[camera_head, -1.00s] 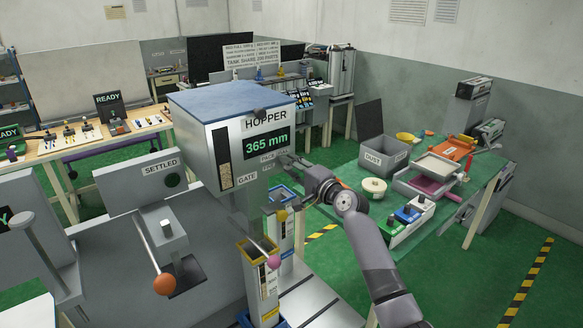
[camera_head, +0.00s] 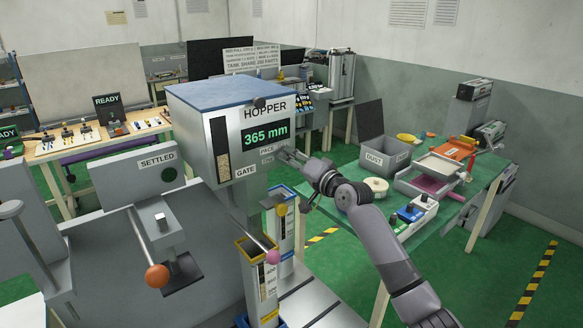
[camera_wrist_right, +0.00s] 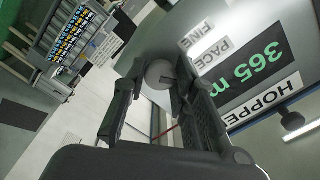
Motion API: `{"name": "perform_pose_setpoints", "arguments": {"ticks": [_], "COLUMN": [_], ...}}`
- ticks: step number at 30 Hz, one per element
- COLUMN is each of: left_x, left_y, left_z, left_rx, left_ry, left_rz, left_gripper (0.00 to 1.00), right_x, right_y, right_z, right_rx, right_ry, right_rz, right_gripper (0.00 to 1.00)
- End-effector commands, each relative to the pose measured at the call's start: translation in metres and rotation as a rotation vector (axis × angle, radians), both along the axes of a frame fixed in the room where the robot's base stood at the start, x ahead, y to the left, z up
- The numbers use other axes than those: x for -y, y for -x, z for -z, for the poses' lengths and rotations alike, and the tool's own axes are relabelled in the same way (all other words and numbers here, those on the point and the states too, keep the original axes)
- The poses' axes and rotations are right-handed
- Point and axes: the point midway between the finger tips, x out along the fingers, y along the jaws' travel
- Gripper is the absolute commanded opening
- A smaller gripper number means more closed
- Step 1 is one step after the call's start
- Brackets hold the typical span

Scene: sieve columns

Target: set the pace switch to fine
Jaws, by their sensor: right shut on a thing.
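The hopper (camera_head: 190,130) is a grey box with a blue lid, and its display (camera_head: 266,138) reads 365 mm. The pace switch shows in the right wrist view as a round pale knob (camera_wrist_right: 158,73) beside the PACE (camera_wrist_right: 212,54) and FINE (camera_wrist_right: 195,38) labels. My right gripper (camera_head: 285,153) reaches the hopper's front face just below the display. In the right wrist view its fingers (camera_wrist_right: 165,88) are shut on the knob, one on each side. Which setting the switch is at cannot be told. My left gripper is not in view.
A gate lever with a pink ball (camera_head: 272,257) and sieve columns (camera_head: 262,285) stand below the hopper. A lever with an orange ball (camera_head: 157,276) is at left. A green table (camera_head: 440,215) with a dust bin (camera_head: 386,154) is at right.

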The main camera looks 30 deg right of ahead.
Motion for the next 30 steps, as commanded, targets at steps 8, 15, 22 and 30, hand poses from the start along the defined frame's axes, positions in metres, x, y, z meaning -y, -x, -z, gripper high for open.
{"name": "perform_pose_setpoints", "arguments": {"ticks": [8,15,22,30], "left_x": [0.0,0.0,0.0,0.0], "left_y": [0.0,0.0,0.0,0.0], "left_z": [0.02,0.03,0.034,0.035], "left_rx": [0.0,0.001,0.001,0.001], "left_ry": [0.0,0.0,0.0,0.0], "left_rz": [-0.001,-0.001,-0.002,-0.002], "left_gripper": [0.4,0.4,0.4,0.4], "right_x": [0.0,0.0,0.0,0.0], "right_y": [0.0,0.0,0.0,0.0], "right_z": [0.003,0.002,0.002,0.001], "right_rx": [0.02,0.037,0.051,0.066], "right_ry": [0.266,0.494,0.698,0.882], "right_rz": [0.0,-0.001,-0.001,-0.001], "right_gripper": [0.0,0.0,0.0,0.0]}}
